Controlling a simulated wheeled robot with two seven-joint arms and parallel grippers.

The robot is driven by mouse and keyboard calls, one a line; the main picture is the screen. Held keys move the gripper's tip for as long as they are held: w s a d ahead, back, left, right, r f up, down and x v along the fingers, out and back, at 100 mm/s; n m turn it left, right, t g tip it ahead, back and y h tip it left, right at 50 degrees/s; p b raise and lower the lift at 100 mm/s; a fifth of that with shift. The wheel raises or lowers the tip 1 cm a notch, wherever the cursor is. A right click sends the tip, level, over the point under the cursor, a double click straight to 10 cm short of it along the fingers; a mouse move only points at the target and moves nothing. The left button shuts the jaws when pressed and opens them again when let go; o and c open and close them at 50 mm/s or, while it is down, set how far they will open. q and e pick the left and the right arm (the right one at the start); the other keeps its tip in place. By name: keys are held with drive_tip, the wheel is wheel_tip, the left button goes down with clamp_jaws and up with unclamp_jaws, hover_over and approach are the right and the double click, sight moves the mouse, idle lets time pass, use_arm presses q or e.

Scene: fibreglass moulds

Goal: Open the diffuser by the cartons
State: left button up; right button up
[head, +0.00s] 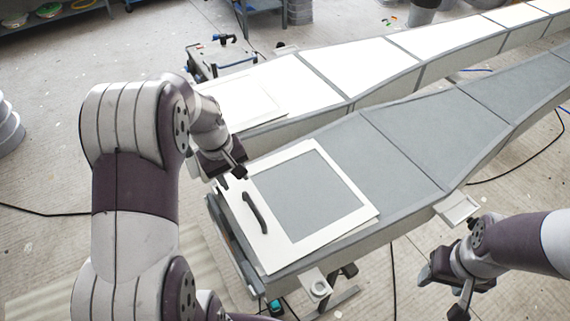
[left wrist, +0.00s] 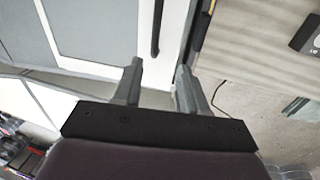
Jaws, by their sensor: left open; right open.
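A diffuser panel (head: 308,192) with a white frame and grey centre lies shut, flat on the near end of the front grey mould. Its dark bar handle (head: 255,212) runs along the left side of the frame; the handle also shows in the left wrist view (left wrist: 157,28). My left gripper (head: 232,179) is open and empty, close above the frame's upper-left corner and short of the handle. In the left wrist view its two fingers (left wrist: 160,84) are spread, with the handle ahead between them. My right gripper (head: 441,293) is open and empty, right of the mould. I cannot make out cartons.
A second, white panel (head: 243,102) lies on the end of the white mould (head: 365,66) behind. A small bracket (head: 458,208) juts from the front mould's side near my right arm. Cables lie on the floor, which is otherwise mostly clear at front right.

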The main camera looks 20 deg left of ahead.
use_arm(q)
drive_tip(key=w, duration=0.1)
drive_tip(key=p, duration=0.2)
approach(252, 204)
drive_tip(key=shift+n, duration=0.3)
drive_tip(key=f, duration=0.2)
drive_tip(key=w+f, duration=0.1)
drive_tip(key=f, duration=0.4)
drive_tip(key=shift+w+d+f+p, duration=0.15)
drive_tip(key=shift+d+f+p, duration=0.1)
drive_tip(key=shift+p, duration=0.15)
drive_tip(key=shift+f, duration=0.25)
drive_tip(key=shift+s+d, duration=0.1)
drive_tip(key=shift+s, duration=0.1)
drive_tip(key=shift+w, duration=0.1)
clamp_jaws()
use_arm(e)
drive_tip(key=shift+s+d+r, duration=0.1)
drive_tip(key=shift+s+r, duration=0.05)
drive_tip(key=shift+r, duration=0.45)
drive_tip(key=shift+s+d+r, duration=0.1)
drive_tip(key=shift+s+r, duration=0.05)
drive_tip(key=shift+r, duration=0.4)
